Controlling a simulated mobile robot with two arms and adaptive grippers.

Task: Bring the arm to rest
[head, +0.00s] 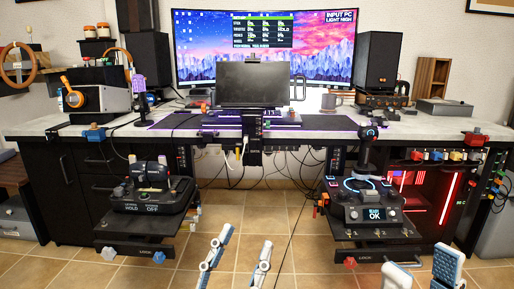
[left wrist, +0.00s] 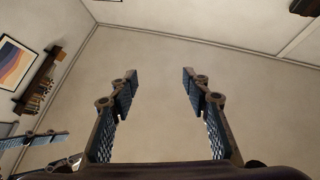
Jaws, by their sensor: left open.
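My left gripper (head: 240,250) is at the bottom middle of the head view, over the tiled floor in front of the desk. Its two fingers stand apart with nothing between them. In the left wrist view the left gripper (left wrist: 158,85) is open and empty, with plain pale wall behind it. My right gripper (head: 422,268) is at the bottom right of the head view, partly cut off by the frame edge. Its two fingers are apart and I see nothing between them. Neither gripper appears to touch anything.
A grey desk (head: 75,134) holds a wide monitor (head: 205,60). A throttle unit (head: 150,195) stands on the left pull-out shelf, and a joystick base (head: 372,206) on the right one. Cables hang under the desk. The tiled floor (head: 265,225) between the shelves is clear.

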